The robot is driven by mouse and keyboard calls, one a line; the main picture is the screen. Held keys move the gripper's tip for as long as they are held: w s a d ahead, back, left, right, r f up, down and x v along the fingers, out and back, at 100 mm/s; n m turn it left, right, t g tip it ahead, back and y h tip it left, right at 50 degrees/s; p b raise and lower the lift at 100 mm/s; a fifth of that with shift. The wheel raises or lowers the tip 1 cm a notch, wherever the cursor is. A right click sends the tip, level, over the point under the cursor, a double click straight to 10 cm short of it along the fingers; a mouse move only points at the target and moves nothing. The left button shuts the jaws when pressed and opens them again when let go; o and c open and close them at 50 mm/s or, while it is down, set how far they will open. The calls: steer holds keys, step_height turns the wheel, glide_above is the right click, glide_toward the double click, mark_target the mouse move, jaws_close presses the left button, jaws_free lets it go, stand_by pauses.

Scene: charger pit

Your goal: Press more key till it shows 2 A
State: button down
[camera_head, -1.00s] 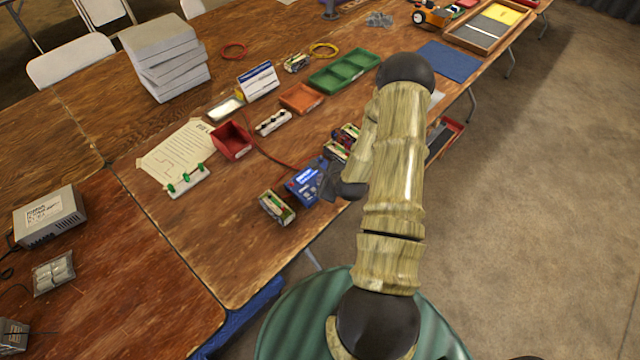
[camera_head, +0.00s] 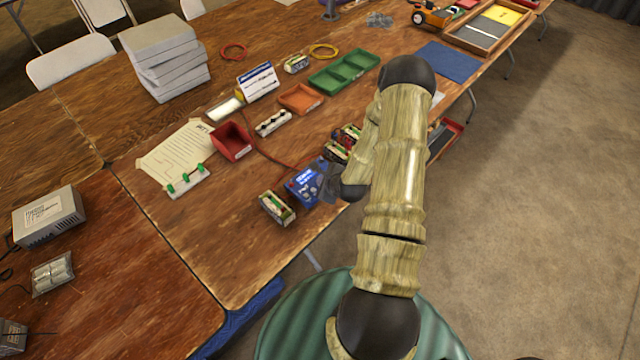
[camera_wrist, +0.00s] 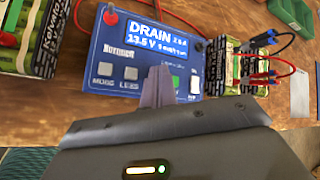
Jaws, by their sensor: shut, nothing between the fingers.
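The blue charger (camera_wrist: 115,50) lies on the wooden table, and it also shows in the head view (camera_head: 302,186). Its lit display (camera_wrist: 150,35) reads DRAIN and 13.5 V; a small figure at the top right looks like 2.0 A but is blurred. Two pale keys (camera_wrist: 130,73), seemingly marked MODE and LESS, show left of my gripper (camera_wrist: 158,78). A green key (camera_wrist: 176,82) shows just right of it. My gripper is shut and empty, its tips over the key row. They hide the spot between LESS and the green key; contact cannot be told.
Battery packs stand close on both sides of the charger, left (camera_wrist: 35,35) and right (camera_wrist: 245,70). A red bin (camera_head: 232,141) and a green tray (camera_head: 345,69) sit farther back.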

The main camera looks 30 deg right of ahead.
stand_by(0.4)
steer(key=shift+r+p, duration=0.6)
steer(key=shift+r, duration=0.15)
steer(key=shift+r, duration=0.1)
steer(key=shift+r+p, duration=1.95)
steer(key=shift+r, duration=0.5)
steer(key=shift+f, duration=0.1)
steer(key=s+a+r+n+g, duration=0.2)
steer(key=s+a+r+n, duration=0.15)
steer(key=r+n, duration=0.4)
steer(key=s+a+r+n+g, duration=0.2)
steer(key=a+r+n, duration=0.3)
steer(key=r+n, duration=0.25)
steer(key=s+a+r+n+g, duration=0.2)
steer(key=s+a+r+n, duration=0.5)
steer(key=s+r+n, duration=0.3)
steer(key=shift+s+n+g, duration=0.3)
steer(key=shift+s+n, duration=0.5)
steer(key=shift+s, duration=0.25)
